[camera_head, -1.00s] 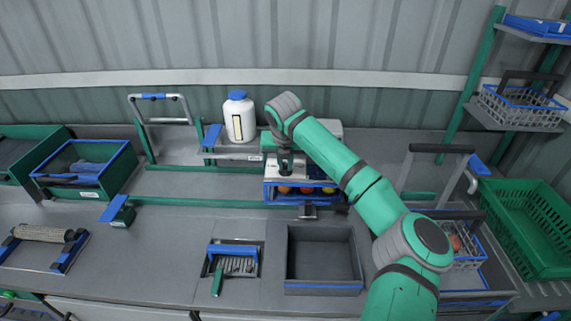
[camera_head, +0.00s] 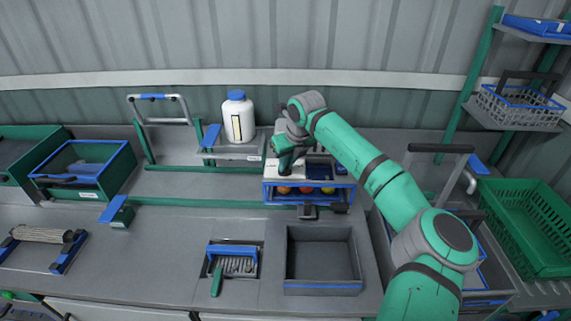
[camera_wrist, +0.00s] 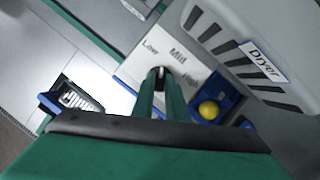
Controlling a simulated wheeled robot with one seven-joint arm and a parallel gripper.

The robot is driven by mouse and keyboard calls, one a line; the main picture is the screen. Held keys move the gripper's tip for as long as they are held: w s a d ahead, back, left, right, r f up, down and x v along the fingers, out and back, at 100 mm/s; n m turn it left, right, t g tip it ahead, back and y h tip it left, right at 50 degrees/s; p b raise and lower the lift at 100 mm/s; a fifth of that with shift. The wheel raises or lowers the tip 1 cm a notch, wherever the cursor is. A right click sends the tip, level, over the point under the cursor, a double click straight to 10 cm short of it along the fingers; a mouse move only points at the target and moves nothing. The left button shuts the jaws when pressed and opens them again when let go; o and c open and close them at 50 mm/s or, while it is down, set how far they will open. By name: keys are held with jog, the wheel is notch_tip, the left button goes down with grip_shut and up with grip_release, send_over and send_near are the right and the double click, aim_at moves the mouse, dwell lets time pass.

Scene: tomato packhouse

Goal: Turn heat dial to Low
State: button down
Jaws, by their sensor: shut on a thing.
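The dryer's white dial panel (camera_wrist: 133,68) carries the words Low, Mid and High, and a "Dryer" label sits on the grey housing beside it. In the wrist view my gripper (camera_wrist: 160,73) is shut on the heat dial at the panel, just below the words. The fingers hide most of the dial, so I cannot tell where its pointer stands. In the head view my gripper (camera_head: 286,161) reaches down onto the white top of the dryer (camera_head: 310,196), with its wrist tilted to the left.
Round red, orange and yellow produce sits in the dryer's blue-edged front. A white bottle with a blue cap (camera_head: 238,118) stands behind left.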

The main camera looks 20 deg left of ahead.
jog(key=n, duration=0.2)
jog(key=n+g, duration=0.1)
jog(key=n+y, duration=0.1)
jog(key=n, duration=0.1)
jog(key=shift+w+d+n+g, duration=0.15)
jog(key=shift+w+n+g, duration=0.15)
jog(key=shift+g, duration=0.1)
dwell(0.3)
jog(key=c, duration=1.8)
grip_release()
jog(key=shift+o, duration=0.2)
jog(key=v, duration=1)
jog(key=shift+d+r, duration=0.2)
jog(key=shift+r, duration=0.15)
